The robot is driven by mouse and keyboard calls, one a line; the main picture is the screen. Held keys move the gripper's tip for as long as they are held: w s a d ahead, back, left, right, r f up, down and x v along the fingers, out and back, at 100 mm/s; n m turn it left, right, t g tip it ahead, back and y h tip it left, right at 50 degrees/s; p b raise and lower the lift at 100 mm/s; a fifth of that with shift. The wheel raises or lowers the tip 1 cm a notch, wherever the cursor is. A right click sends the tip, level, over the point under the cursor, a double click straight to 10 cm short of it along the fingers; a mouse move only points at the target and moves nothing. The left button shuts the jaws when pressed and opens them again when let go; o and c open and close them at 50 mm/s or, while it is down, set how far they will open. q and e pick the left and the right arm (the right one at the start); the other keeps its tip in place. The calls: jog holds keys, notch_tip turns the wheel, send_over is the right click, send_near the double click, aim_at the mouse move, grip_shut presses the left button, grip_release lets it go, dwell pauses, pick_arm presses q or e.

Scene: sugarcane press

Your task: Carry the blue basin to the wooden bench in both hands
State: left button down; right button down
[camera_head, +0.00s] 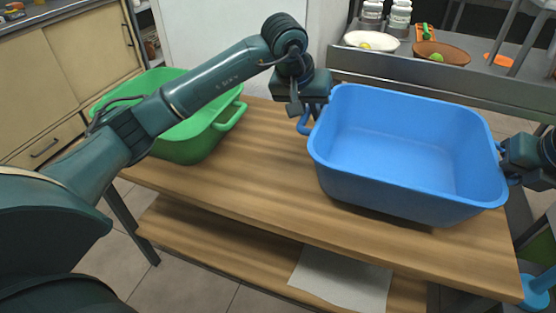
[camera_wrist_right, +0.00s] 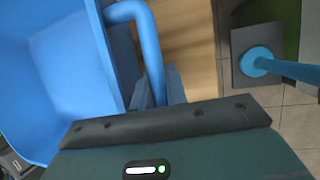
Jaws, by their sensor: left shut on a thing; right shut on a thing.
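The blue basin (camera_head: 400,145) is upright and empty over the right part of the wooden bench (camera_head: 250,175). A dark shadow lies under its front edge; I cannot tell whether it rests on the bench top or hangs slightly above it. My left gripper (camera_head: 304,110) is shut on the handle at the basin's left end. My right gripper (camera_head: 508,168) is shut on the handle at its right end, partly cut off by the picture edge. In the right wrist view the basin (camera_wrist_right: 60,85) fills the left, and its handle runs down between the fingers (camera_wrist_right: 157,92).
A green basin (camera_head: 190,140) stands on the bench's left end, behind my left arm. A metal counter (camera_head: 400,72) with bowls and jars is behind. A white sheet (camera_head: 340,280) lies on the lower shelf. A blue-handled tool (camera_wrist_right: 262,62) stands on the right.

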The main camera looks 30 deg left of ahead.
pick_arm(q)
jog(key=shift+a, duration=0.15)
jog(key=shift+f, duration=0.15)
pick_arm(e)
jog(key=shift+f, duration=0.2)
